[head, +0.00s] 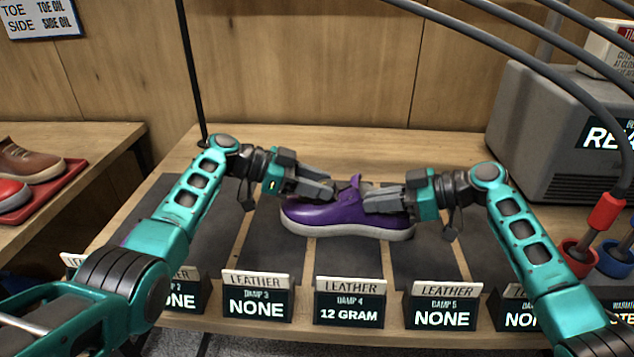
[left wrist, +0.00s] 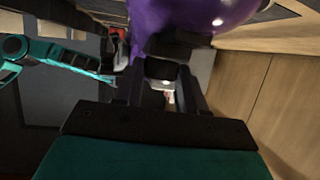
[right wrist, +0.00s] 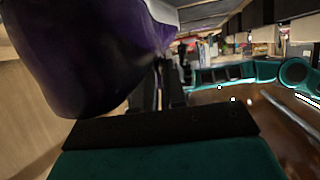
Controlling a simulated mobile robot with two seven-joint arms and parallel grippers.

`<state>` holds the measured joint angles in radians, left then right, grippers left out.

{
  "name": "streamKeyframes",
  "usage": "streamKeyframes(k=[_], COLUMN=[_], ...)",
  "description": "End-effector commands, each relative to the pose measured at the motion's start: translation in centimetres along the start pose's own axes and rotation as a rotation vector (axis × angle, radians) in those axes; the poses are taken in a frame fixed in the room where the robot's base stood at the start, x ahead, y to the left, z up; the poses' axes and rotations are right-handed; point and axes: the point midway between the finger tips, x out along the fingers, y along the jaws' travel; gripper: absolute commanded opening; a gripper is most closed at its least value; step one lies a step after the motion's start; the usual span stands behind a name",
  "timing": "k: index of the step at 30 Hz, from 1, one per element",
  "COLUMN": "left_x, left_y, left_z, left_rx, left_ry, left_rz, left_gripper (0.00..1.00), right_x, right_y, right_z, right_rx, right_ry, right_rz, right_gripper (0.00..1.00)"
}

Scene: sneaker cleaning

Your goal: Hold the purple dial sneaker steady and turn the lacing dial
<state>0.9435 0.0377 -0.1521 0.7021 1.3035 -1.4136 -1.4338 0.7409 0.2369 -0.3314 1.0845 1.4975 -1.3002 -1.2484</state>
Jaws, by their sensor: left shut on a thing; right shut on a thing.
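The purple sneaker (head: 335,215) with a pale sole lies side-on on the dark mat in the head view, its tongue standing up between my grippers. My left gripper (head: 333,191) reaches in from the left and is shut on the upper's left part. My right gripper (head: 366,201) reaches in from the right and is shut on the shoe at its right part. The sneaker's purple upper fills the top of the left wrist view (left wrist: 190,18) and the upper left of the right wrist view (right wrist: 80,60). I cannot make out the lacing dial; fingers may hide it.
A row of label stands, including "12 GRAM" (head: 349,303), lines the table's front edge. A grey machine (head: 560,130) stands at the back right, with red (head: 578,256) and blue (head: 615,259) cups before it. A side table at left holds shoes on a red tray (head: 45,195).

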Motion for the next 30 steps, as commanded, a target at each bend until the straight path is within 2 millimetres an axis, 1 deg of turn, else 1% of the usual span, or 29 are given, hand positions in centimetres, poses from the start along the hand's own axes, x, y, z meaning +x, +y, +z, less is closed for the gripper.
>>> streamKeyframes(k=[1,25,26,30], left_x=[0.67,0.69,0.69,0.59], left_y=[0.59,0.6,0.6,0.51], left_z=[0.53,0.59,0.59,0.53], left_rx=[-0.009,-0.01,-0.01,-0.008], left_ry=[-0.007,-0.008,-0.008,-0.007], left_rz=[0.021,0.021,0.021,0.018], left_gripper=[0.09,0.09,0.41,0.54], right_x=[0.31,0.47,0.47,0.41], right_y=[-0.16,-0.3,-0.3,-0.25], right_z=[-0.1,-0.19,-0.19,-0.16], right_rx=[-0.001,-0.001,-0.001,-0.001], right_ry=[0.004,0.007,0.007,0.006], right_rz=[-0.005,-0.009,-0.009,-0.008], right_gripper=[0.0,0.0,0.0,0.0])
